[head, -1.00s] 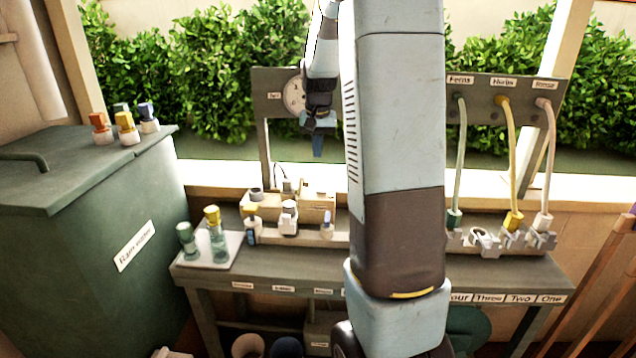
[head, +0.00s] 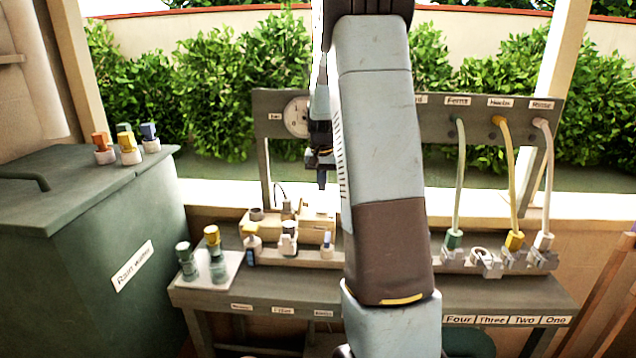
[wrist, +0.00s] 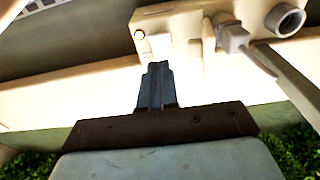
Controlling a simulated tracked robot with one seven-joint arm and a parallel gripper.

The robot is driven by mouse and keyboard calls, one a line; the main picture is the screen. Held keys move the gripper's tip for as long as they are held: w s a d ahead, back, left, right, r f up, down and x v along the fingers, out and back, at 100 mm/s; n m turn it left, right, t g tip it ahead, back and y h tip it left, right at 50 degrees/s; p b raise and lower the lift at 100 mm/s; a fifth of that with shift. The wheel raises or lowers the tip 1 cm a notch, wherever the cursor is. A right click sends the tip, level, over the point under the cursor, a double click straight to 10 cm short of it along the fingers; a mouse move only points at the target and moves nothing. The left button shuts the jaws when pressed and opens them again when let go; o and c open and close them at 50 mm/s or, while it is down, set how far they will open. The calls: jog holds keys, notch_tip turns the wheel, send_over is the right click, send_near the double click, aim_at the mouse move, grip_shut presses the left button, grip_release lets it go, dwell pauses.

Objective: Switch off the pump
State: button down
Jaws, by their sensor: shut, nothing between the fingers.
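The pump appears to be the cream box (head: 318,222) on the bench behind several small bottles. It also shows at the top of the wrist view (wrist: 190,22), with a small round light or button (wrist: 140,34) and a pale rectangular switch plate (wrist: 160,44) on its face. My gripper (head: 322,184) is shut and empty, pointing down above the box in the head view. In the wrist view the dark fingertips (wrist: 157,66) lie right by the switch plate, overlapping its edge. I cannot tell whether they touch it. The switch is too small to make out in the head view.
A grey plug (wrist: 234,38) and a round pipe port (wrist: 286,18) are beside the switch face. Hoses (head: 503,180) hang from a labelled board at right. A gauge (head: 297,117) is behind my arm. Bottles (head: 288,240) crowd the bench front.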

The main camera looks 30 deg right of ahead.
aim_at(322, 210)
jog(key=f, duration=0.6)
jog(key=shift+w+d+f, duration=0.2)
jog(key=shift+w+f, duration=0.1)
jog(key=shift+f, duration=0.05)
